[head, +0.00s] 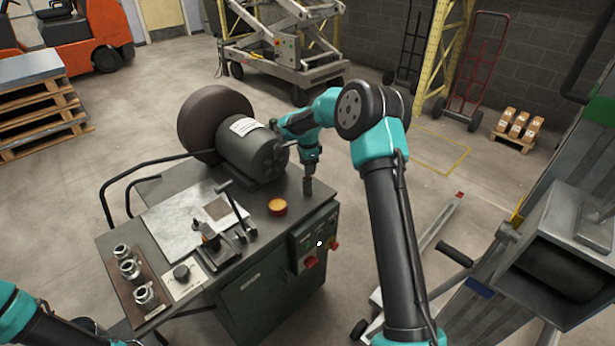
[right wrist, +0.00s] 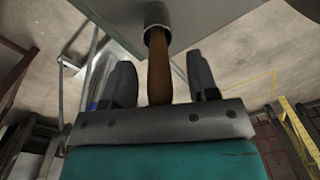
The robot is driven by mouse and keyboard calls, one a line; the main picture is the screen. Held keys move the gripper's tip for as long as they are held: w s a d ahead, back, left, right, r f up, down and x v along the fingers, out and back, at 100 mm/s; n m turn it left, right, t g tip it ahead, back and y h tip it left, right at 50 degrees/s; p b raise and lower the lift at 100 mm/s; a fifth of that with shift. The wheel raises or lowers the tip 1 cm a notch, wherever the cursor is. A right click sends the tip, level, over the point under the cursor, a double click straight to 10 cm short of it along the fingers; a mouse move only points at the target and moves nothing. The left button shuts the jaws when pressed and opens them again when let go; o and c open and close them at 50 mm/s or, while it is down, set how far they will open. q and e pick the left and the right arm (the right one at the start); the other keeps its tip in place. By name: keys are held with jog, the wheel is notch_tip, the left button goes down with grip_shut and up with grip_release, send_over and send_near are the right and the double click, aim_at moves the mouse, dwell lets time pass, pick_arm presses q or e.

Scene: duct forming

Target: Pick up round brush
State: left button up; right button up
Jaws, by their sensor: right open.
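The handle lies between the two fingers of my right gripper (right wrist: 160,82), with gaps on both sides. In the head view my right gripper (head: 309,166) points down over the far right corner of the green machine's top. The brush cannot be made out clearly there. My right gripper is open. Of my left arm only parts show at the lower left, and its gripper is out of view.
The machine top (head: 235,270) carries a motor (head: 250,150) with a large round wheel (head: 205,118), a metal plate (head: 170,225), an orange disc (head: 277,206) and a strip with metal fittings (head: 128,268). A grey duct (head: 560,240) stands at the right.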

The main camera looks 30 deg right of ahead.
jog(key=shift+c, duration=0.4)
grip_shut()
notch_tip(320, 180, up, 10)
jog(key=shift+r, duration=0.1)
dwell(0.7)
dwell(0.4)
